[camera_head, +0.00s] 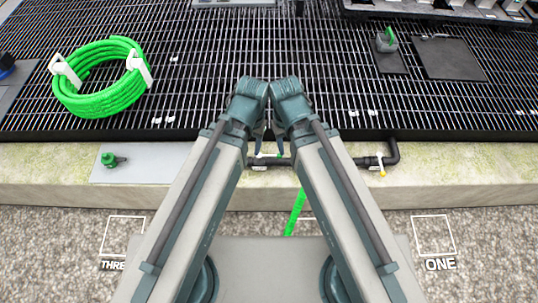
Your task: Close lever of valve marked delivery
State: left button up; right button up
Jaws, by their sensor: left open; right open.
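A dark pipe (325,162) runs along the concrete ledge and bends up at its right end. A second small pale lever (268,156) shows on the pipe between my gripper tips. The small tags by the valves are too small to read, so I cannot tell which is marked delivery. My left gripper (259,143) and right gripper (279,143) are both open, side by side over the left part of the pipe. My wrists and forearms hide part of the pipe; I cannot tell whether the fingers touch it.
A green hose coil (68,92) lies on the dark grating (200,60). A green fitting (111,160) sits on a grey plate at left. A green strip (296,212) hangs down the ledge (460,175). Gravel with marked squares lies in front. The ledge at right is clear.

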jog(key=shift+c, duration=0.6)
jog(key=shift+w+f+b, duration=0.15)
jog(key=shift+f+b, duration=0.2)
jog(key=shift+c, duration=1.2)
jog(key=w+f+b, duration=0.1)
jog(key=f+b, duration=0.2)
jog(key=w+f+b, duration=0.1)
jog(key=shift+w+a+f+b, duration=0.3)
jog(key=shift+w+a, duration=0.05)
grip_shut()
jog(key=w+a+f+m+t+b, duration=0.1)
jog(key=w+f+m+t+b, duration=0.1)
jog(key=w+f+b, duration=0.7)
jog(key=w+a+f+m+t+y+b, duration=0.1)
jog(key=w+a+f+t+b, duration=0.1)
jog(key=w+f+b, duration=0.7)
notch_tip(320, 180, down, 4)
jog(key=b, duration=0.5)
jog(key=shift+m, duration=0.4)
